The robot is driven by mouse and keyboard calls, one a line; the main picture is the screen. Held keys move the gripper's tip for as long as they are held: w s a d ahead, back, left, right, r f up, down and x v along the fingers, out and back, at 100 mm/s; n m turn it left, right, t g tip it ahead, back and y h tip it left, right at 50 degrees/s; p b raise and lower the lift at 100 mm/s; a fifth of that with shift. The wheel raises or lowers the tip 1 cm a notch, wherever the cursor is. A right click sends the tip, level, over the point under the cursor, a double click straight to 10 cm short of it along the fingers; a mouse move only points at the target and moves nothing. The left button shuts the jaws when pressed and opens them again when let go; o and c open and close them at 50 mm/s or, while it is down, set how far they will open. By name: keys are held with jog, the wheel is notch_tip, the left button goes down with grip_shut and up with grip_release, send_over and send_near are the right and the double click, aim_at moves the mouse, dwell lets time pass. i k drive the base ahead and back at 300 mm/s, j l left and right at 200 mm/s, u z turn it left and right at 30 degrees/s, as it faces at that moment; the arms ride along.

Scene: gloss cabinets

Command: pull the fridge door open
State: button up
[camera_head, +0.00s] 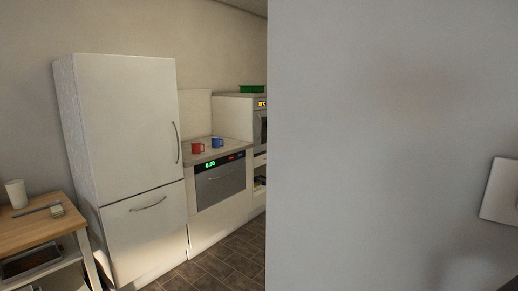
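The white fridge (122,135) stands at the left in the head view. Its tall upper door has a thin curved vertical handle (177,143) near its right edge. A lower door or drawer (145,232) has a short horizontal handle (149,204) near its top. Both doors look shut. My gripper is not in view, so I cannot see whether it is open or shut.
A grey wall or panel (385,150) fills the right half, close by. A stove (219,183) with red (197,148) and blue (217,142) mugs stands right of the fridge. A wooden table (38,228) stands left. The tiled floor (225,262) ahead looks clear.

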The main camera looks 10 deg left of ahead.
aim_at(128, 108)
jog(key=u, duration=1.25)
jog(key=i+j, duration=0.2)
jog(key=i, duration=0.35)
jog(key=i+j, duration=0.15)
jog(key=i, duration=0.4)
jog(key=i+j, duration=0.2)
jog(key=i, duration=0.35)
jog(key=i+j, duration=0.2)
jog(key=i, duration=0.35)
jog(key=i+j, duration=0.15)
jog(key=i, duration=0.4)
jog(key=i+j, duration=0.2)
jog(key=i, duration=0.3)
jog(key=i+z, duration=0.1)
jog(key=z, duration=0.3)
jog(key=i+j+z, duration=0.15)
jog(key=z, duration=0.2)
jog(key=i+j+z, duration=0.1)
jog(key=z, duration=0.3)
jog(key=j+z, duration=0.15)
jog(key=z, duration=0.25)
jog(key=i, duration=0.05)
